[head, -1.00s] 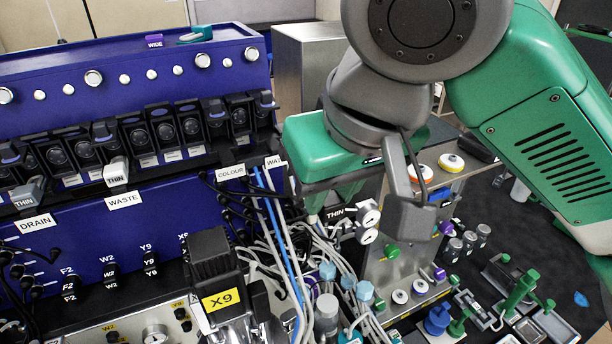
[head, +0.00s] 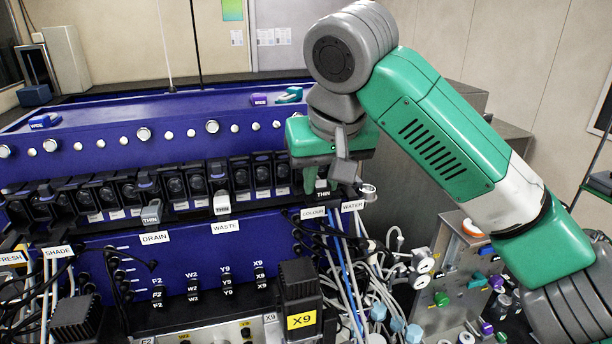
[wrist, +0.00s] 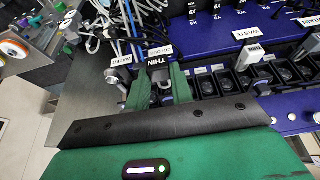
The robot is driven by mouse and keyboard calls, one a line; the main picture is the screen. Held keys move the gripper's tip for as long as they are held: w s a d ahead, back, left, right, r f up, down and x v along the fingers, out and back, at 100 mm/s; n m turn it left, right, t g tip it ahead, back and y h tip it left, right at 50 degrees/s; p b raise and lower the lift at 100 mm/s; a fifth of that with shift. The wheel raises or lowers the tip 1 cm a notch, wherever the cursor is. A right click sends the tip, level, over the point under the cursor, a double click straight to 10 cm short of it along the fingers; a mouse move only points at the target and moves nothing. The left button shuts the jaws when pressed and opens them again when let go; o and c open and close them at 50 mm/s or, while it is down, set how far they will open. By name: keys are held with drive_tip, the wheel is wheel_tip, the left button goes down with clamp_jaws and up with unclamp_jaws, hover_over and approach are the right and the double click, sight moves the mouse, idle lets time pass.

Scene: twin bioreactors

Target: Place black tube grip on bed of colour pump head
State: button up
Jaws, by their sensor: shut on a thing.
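My gripper (head: 321,186) is at the right end of the pump row, above the COLOUR label (head: 313,213). It is shut on the black tube grip (head: 323,195), marked THIN. In the wrist view the black grip (wrist: 158,60) sits between the two green fingers (wrist: 160,88), with its THIN label facing the camera. The COLOUR label (wrist: 160,50) shows just beyond it. The colour pump head and its bed are mostly hidden behind my gripper. I cannot tell whether the grip touches the bed.
A grey grip (head: 151,213) is at DRAIN and a white grip (head: 222,204) at WASTE. Black pump heads (head: 240,178) line the blue housing (head: 120,125). Tubes (head: 345,255) hang below the COLOUR and WATER labels. A black X9 unit (head: 298,285) stands in front.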

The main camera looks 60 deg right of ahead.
sight(310, 198)
drive_tip(key=w+d+f, duration=0.1)
drive_tip(key=d, duration=0.1)
drive_tip(key=w+d+f+p, duration=0.1)
drive_tip(key=w+d+f, duration=0.1)
drive_tip(key=shift+w+p, duration=0.25)
drive_tip(key=shift+p, duration=0.05)
drive_tip(key=shift+w+d+f, duration=0.15)
drive_tip(key=shift+f, duration=0.2)
drive_tip(key=shift+f, duration=0.15)
drive_tip(key=o, duration=1)
drive_tip(key=b+v, duration=0.1)
drive_tip(key=v, duration=1.1)
drive_tip(key=shift+r+b, duration=0.2)
drive_tip(key=shift+b, duration=0.2)
